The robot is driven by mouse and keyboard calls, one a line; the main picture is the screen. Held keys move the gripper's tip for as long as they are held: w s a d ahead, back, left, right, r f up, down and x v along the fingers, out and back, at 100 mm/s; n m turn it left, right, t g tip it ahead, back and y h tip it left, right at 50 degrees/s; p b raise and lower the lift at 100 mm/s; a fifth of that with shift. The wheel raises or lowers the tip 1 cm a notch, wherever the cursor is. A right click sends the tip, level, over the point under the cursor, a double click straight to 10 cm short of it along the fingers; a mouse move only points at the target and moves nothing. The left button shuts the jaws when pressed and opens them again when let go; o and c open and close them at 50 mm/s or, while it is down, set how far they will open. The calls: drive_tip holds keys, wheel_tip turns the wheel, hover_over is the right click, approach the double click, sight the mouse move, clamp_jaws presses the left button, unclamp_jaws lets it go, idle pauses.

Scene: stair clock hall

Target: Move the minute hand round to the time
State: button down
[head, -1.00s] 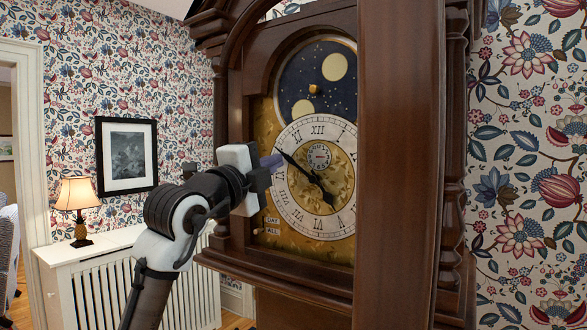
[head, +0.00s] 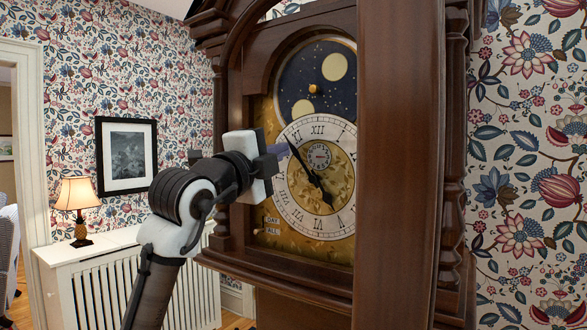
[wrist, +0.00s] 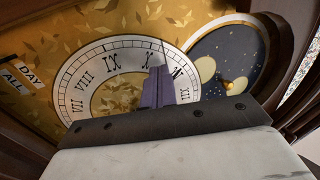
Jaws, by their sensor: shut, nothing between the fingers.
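The clock's white dial ring (head: 290,203) has Roman numerals around a gold centre, inside the wooden case. The dark minute hand (head: 302,158) points up and left, its tip close to XI. The hour hand (head: 326,194) points down and right, near V. My gripper (head: 279,149) is shut, with purple fingers at the dial's upper left, just left of the minute hand's tip. Contact cannot be made out. In the wrist view the shut fingers (wrist: 156,88) lie over the ring (wrist: 68,88) near X and XI and hide most of the hand.
A moon disc (head: 315,75) sits above the dial. A wide wooden upright (head: 397,165) stands at the dial's right, and the case's left side (head: 222,130) is close to my wrist. A lamp (head: 77,205) stands on a white radiator cover (head: 130,248) at left.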

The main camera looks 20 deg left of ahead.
drive_tip(key=shift+d+r, duration=0.1)
idle(0.3)
drive_tip(key=shift+s+d+r, duration=0.15)
drive_tip(key=shift+d+r, duration=0.3)
idle(0.3)
drive_tip(key=shift+s+d+r, duration=0.15)
drive_tip(key=shift+d+r, duration=0.25)
drive_tip(key=shift+d, duration=0.2)
drive_tip(key=shift+d, duration=0.1)
drive_tip(key=shift+s+d+r, duration=0.15)
drive_tip(key=shift+d+r, duration=0.1)
drive_tip(key=shift+d, duration=0.3)
drive_tip(key=shift+s+d+r, duration=0.1)
drive_tip(key=shift+s+d, duration=0.1)
drive_tip(key=shift+d, duration=0.35)
idle(0.7)
